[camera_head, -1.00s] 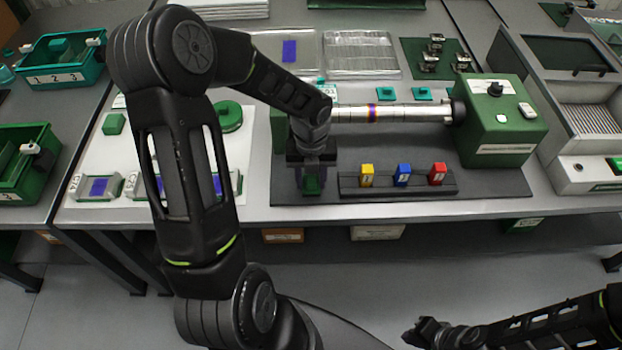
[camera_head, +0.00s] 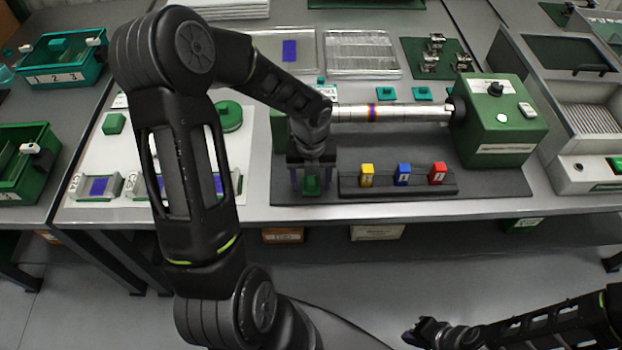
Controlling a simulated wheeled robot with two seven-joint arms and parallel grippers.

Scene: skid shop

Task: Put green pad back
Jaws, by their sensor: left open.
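The green pad (camera_head: 311,186) is on the dark mat (camera_head: 400,208), just left of the black rack (camera_head: 398,192). My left gripper (camera_head: 311,183) points down over the pad, open, with one finger on each side of it. The gripper body hides the pad's upper part, and I cannot tell whether a finger touches it. The rack holds a yellow pad (camera_head: 367,175), a blue pad (camera_head: 403,175) and a red pad (camera_head: 437,174), all upright. My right gripper (camera_head: 413,333) is low over the floor, away from the bench; its jaws are too small to read.
A metal roller (camera_head: 410,113) runs behind the rack to a green machine (camera_head: 500,125). A white board (camera_head: 95,165) with several parts lies left of the mat, partly behind my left arm. Green bins (camera_head: 25,180) stand farther left. The mat's front strip is clear.

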